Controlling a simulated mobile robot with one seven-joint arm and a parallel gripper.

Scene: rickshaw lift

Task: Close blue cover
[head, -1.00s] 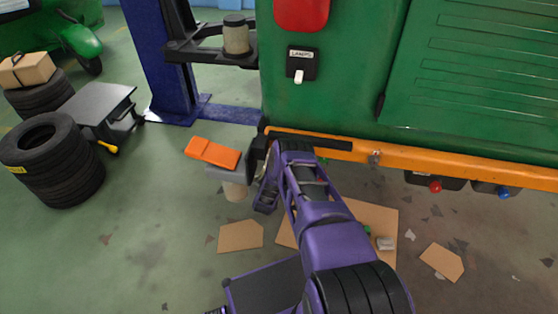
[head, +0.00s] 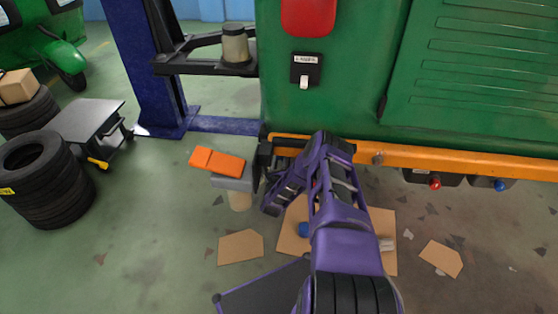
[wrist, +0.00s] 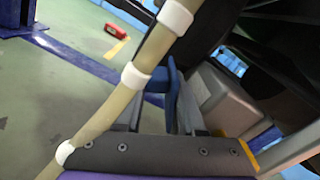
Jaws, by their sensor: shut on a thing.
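A blue part (wrist: 173,92), which looks like the blue cover, stands upright between the fingers of my gripper (wrist: 163,106) in the wrist view. The fingers are shut on it. A pale tube with white bands crosses in front and hides part of it. Whether the cover is open or shut I cannot tell. In the head view my purple arm reaches to the lower left corner of the green vehicle (head: 350,100). There the blue cover is not clearly visible, and my fingertips are hard to make out.
An orange block (head: 217,161) on a grey support is left of my arm. The orange bumper (head: 440,156) runs along the vehicle. A blue lift post (head: 148,70), tyres (head: 45,180) and a small table (head: 85,120) stand left. Cardboard (head: 240,247) lies on the floor.

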